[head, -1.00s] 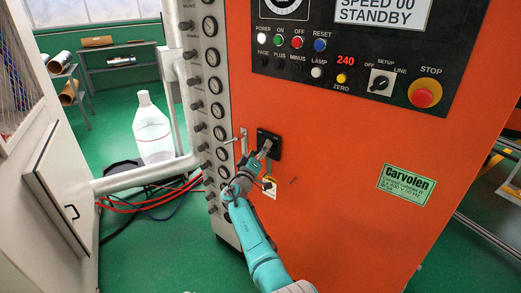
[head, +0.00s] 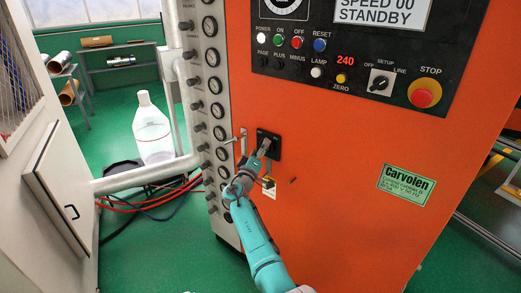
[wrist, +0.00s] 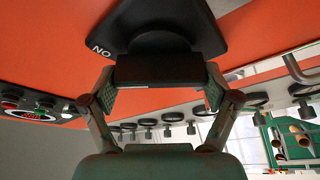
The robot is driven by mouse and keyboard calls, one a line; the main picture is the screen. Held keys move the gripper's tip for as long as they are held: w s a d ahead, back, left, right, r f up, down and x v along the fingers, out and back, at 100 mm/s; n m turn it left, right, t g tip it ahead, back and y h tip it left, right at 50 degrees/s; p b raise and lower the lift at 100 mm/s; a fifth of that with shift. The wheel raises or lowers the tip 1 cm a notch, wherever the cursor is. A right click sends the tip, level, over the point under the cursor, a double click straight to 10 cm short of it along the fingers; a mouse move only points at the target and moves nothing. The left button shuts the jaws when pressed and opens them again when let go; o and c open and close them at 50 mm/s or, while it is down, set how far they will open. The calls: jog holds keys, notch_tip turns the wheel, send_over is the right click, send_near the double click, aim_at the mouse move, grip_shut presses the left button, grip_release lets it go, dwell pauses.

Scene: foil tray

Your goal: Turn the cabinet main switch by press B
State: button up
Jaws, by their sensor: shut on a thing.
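The main switch (head: 275,142) is a black plate with a black handle on the orange cabinet front (head: 335,165). In the wrist view the black handle (wrist: 170,68) sits between the two fingers of my gripper (wrist: 158,95), and white letters reading "NO" show on the black plate (wrist: 130,25). My gripper (head: 264,149) is shut on the handle, with a finger pad at each side of it. The gripper covers part of the switch in the head view, so the handle's exact angle is hard to tell there.
Above is a control panel (head: 345,65) with buttons, a selector knob (head: 380,83) and a red stop button (head: 423,95). A column of gauges (head: 214,110) stands close left of the switch. A green Carvolen label (head: 404,185) is at right. Red hoses (head: 150,203) lie on the floor.

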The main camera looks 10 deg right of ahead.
jog(key=n+y, duration=0.1)
jog(key=n, duration=0.1)
jog(key=n+y, duration=0.1)
jog(key=n, duration=0.1)
jog(key=shift+f+n+g, duration=0.1)
jog(key=shift+n+g, duration=0.2)
jog(key=n+g+y, duration=0.1)
jog(key=n, duration=0.3)
jog(key=n+g, duration=0.1)
jog(key=n, duration=0.2)
jog(key=shift+f+n+g, duration=0.15)
jog(key=shift+n+g, duration=0.25)
jog(key=shift+f+n+g, duration=0.1)
jog(key=shift+n+g, duration=0.8)
jog(key=shift+n, duration=0.6)
jog(key=o, duration=0.9)
jog(key=v, duration=1.2)
